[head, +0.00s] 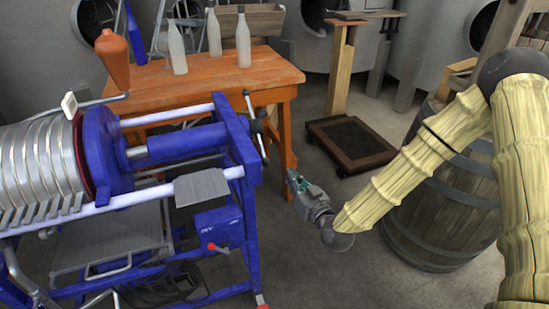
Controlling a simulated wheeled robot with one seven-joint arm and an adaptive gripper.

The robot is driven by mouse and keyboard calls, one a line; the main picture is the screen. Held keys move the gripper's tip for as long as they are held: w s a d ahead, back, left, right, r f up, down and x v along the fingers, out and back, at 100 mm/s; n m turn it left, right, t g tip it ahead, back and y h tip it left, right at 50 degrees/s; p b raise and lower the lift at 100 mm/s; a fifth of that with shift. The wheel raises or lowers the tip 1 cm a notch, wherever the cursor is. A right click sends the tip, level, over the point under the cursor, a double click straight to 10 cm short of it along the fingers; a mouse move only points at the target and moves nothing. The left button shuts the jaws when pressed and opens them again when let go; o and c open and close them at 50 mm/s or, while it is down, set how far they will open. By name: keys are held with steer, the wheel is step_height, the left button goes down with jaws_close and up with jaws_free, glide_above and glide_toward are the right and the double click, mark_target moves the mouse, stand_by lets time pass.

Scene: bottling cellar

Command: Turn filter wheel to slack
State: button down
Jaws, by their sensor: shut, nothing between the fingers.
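The blue plate filter (103,157) stands at the left, with a stack of silver plates and a blue screw shaft in its frame. My gripper (291,174) is shut and empty. In the picture it is to the right of and below the wheel, apart from it, with its fingertips pointing up and left.
An orange wooden table (275,75) with pale bottles (243,40) stands behind the filter. A platform scale (350,143) is behind my gripper. A wooden barrel (445,215) stands at the right, beside my arm. The floor below my gripper is clear.

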steer(key=p, duration=0.2)
glide_toward(264, 153)
step_height(264, 153, up, 4)
steer(key=shift+w+a+f+p, duration=0.15)
steer(key=shift+w+a+f, duration=0.1)
steer(key=shift+w+f, duration=0.35)
steer(key=shift+w+a+f+p, duration=0.15)
steer(key=shift+w+a+f, duration=0.1)
steer(key=shift+w+f, duration=0.3)
steer(key=shift+w+a+f+p, duration=0.15)
steer(key=shift+w+a+f, duration=0.15)
steer(key=shift+w+f, duration=0.25)
steer(key=shift+f+b, duration=0.1)
steer(key=shift+b, duration=0.2)
steer(key=shift+w+a+f+b, duration=0.1)
steer(key=shift+f+b, duration=0.15)
steer(key=shift+b, duration=0.3)
steer(key=shift+t, duration=0.3)
